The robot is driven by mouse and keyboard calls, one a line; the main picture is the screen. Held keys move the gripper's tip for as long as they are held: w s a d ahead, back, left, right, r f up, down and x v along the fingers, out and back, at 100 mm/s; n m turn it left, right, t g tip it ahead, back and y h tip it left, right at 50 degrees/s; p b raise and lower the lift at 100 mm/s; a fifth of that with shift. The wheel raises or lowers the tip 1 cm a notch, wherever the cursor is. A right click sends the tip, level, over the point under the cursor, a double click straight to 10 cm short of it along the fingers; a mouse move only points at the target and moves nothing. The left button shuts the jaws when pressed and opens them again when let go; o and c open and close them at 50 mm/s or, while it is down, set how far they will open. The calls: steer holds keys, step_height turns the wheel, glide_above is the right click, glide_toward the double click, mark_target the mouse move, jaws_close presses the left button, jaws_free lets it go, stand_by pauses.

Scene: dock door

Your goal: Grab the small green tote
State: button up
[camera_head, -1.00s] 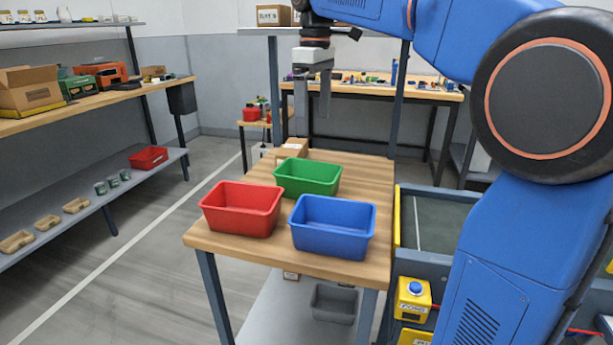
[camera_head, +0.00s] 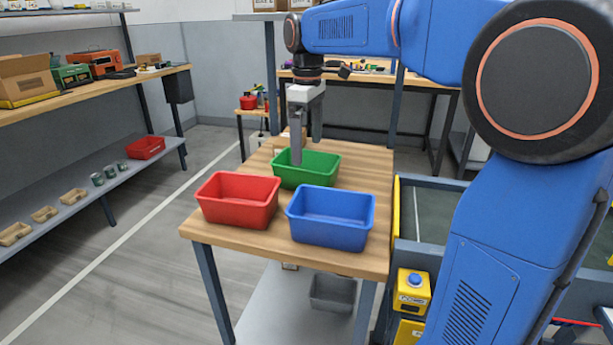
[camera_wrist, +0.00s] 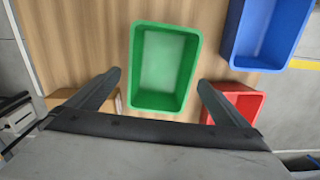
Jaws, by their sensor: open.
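The small green tote (camera_head: 318,174) stands upright and empty on a wooden-topped table, behind the red and blue totes. My gripper (camera_head: 306,150) points down above it, overlapping the tote's back left part in the head view. In the wrist view the green tote (camera_wrist: 163,101) lies ahead of and between the two fingers of my gripper (camera_wrist: 155,82), which are spread apart with nothing between them. The fingers do not appear to touch the tote.
A red tote (camera_head: 237,219) and a blue tote (camera_head: 331,237) stand close in front on the table (camera_head: 222,243). A cardboard box (camera_wrist: 90,99) lies near one finger in the wrist view. Shelves with goods (camera_head: 90,90) stand at the left.

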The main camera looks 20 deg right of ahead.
mark_target(307, 161)
steer(key=shift+a+f, duration=0.15)
steer(key=shift+f, duration=2.65)
steer(key=c, duration=1)
